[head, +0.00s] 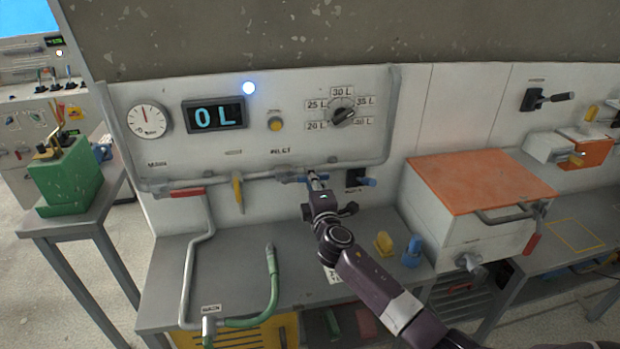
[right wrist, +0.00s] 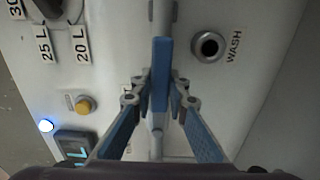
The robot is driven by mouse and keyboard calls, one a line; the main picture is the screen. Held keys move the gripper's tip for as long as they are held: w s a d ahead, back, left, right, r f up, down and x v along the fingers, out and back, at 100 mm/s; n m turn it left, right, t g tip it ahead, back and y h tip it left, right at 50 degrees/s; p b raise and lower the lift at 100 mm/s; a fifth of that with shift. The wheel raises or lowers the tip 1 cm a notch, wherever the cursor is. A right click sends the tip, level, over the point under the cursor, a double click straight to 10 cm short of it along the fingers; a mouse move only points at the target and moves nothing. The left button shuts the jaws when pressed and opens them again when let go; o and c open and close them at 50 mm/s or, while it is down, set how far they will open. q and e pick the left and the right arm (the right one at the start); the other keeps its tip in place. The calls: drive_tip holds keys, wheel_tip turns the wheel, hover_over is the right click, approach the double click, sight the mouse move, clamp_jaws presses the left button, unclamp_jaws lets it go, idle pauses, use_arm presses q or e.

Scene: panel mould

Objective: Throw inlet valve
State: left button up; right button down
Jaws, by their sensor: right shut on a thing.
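The inlet valve's blue handle (head: 287,179) is on the grey pipe below the "INLET" label of the white panel. In the right wrist view the blue handle (right wrist: 160,72) lies roughly in line with the pipe. My right gripper (head: 314,177) is at the handle in the head view, its wrist partly hiding the pipe. In the right wrist view my right gripper (right wrist: 160,92) has one finger on each side of the handle and is shut on it. My left gripper is not in view.
The display (head: 215,115) reads 0 L, beside a round gauge (head: 147,120). A selector knob (head: 342,112) is above. Red (head: 181,192) and yellow (head: 238,190) handles sit left along the pipe. An orange-lidded box (head: 480,185) stands right. A green hose (head: 272,285) rises from the bench.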

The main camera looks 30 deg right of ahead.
idle(0.5)
drive_tip(key=c, duration=1.8)
unclamp_jaws()
drive_tip(key=shift+c, duration=0.2)
drive_tip(key=v, duration=1.2)
